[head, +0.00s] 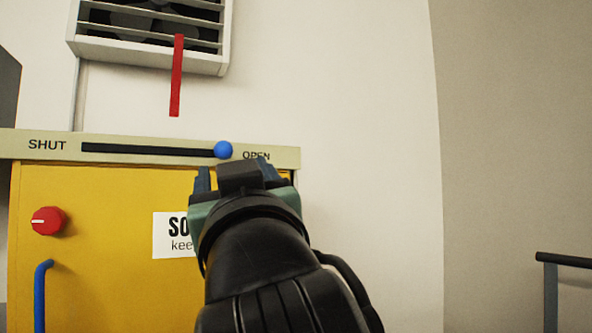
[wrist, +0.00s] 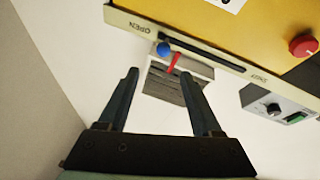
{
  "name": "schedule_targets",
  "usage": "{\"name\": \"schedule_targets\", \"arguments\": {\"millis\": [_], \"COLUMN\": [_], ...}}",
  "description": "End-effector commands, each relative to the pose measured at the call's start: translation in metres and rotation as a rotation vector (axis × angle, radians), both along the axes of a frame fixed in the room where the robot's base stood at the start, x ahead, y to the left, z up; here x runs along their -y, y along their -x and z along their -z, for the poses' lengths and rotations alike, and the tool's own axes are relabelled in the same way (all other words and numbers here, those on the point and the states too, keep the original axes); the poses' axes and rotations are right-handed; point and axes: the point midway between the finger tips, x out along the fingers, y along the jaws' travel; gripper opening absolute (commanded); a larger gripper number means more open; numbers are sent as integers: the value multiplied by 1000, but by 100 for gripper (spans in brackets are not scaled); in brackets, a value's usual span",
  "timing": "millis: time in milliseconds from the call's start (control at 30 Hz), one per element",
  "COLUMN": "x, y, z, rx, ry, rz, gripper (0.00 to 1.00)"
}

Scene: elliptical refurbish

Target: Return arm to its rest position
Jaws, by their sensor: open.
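My gripper (head: 234,172) is raised in front of the right side of a yellow cabinet (head: 110,250) in the head view. In the wrist view my gripper (wrist: 172,75) has its two fingers apart, with nothing between them. A blue slider knob (head: 223,150) sits at the OPEN end of the slot on the cabinet's top strip (head: 50,145). The knob also shows in the wrist view (wrist: 163,49), beyond the fingertips and apart from them. My arm hides part of the cabinet front and its white sign (head: 172,235).
A vent (head: 150,40) with a hanging red strip (head: 177,80) is on the wall above. The cabinet has a red dial (head: 48,221) and a blue handle (head: 42,295). A grey control box (wrist: 270,103) shows in the wrist view. A dark rail (head: 565,260) stands at right. Bare wall lies between.

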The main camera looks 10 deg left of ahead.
Motion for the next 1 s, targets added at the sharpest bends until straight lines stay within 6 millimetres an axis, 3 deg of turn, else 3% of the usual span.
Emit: {"name": "schedule_targets", "arguments": {"millis": [567, 667, 1000], "x": [3, 15, 97], "y": [2, 16, 97], "z": [5, 16, 72], "rx": [11, 65, 320], "ry": [-15, -68, -247], "rz": [3, 20, 234], "gripper": [66, 66, 66]}}
